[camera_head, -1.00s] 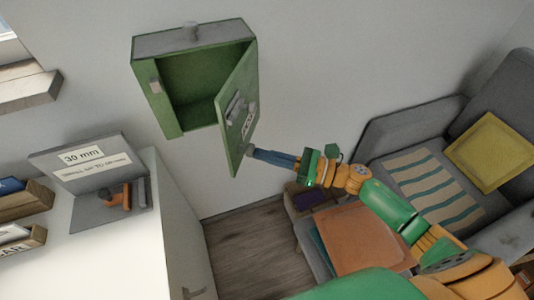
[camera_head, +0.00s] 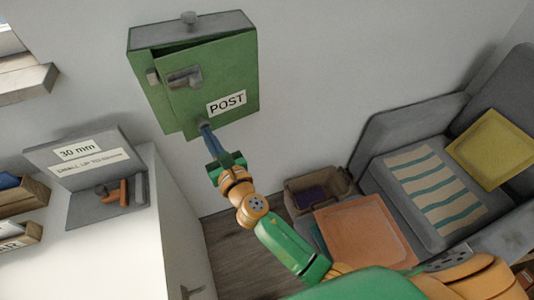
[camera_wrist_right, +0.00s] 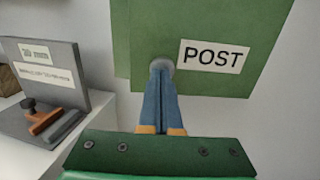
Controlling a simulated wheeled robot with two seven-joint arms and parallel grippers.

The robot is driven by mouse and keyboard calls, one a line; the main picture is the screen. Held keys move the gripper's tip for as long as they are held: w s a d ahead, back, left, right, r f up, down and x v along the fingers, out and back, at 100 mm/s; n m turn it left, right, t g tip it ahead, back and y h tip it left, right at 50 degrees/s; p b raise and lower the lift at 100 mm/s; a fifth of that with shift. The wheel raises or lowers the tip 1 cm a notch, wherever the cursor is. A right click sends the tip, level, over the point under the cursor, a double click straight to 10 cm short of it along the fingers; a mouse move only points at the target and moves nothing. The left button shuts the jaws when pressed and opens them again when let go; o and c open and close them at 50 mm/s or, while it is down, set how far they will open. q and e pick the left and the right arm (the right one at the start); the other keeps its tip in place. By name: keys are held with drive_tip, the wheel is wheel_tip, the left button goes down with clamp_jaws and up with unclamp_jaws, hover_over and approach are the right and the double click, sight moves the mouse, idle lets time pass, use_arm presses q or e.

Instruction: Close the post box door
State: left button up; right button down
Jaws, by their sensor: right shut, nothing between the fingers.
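The green post box (camera_head: 149,76) hangs on the wall in the head view, with a grey top. Its door (camera_head: 215,80), with a POST label and a grey handle plate, stands nearly flush, leaving a thin dark gap along the top and left edge. My right gripper (camera_head: 207,130) is shut and empty. Its blue fingertips are at the door's lower part and appear to touch it. In the right wrist view the fingers (camera_wrist_right: 161,95) point up at a round grey piece (camera_wrist_right: 162,64) beside the POST label. My left gripper is not in view.
A white desk (camera_head: 115,240) at the left bears a grey holder (camera_head: 85,150) and wooden boxes. A grey sofa (camera_head: 390,130) with a yellow cushion (camera_head: 492,148) and a basket (camera_head: 318,187) stand at the right. Wall space right of the box is clear.

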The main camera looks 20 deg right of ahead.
sight(199, 127)
drive_tip(key=x, duration=0.2)
drive_tip(key=a+b+x, duration=0.1)
drive_tip(key=x, duration=0.1)
drive_tip(key=shift+s+f, duration=0.15)
drive_tip(key=shift+r, duration=0.4)
idle(0.4)
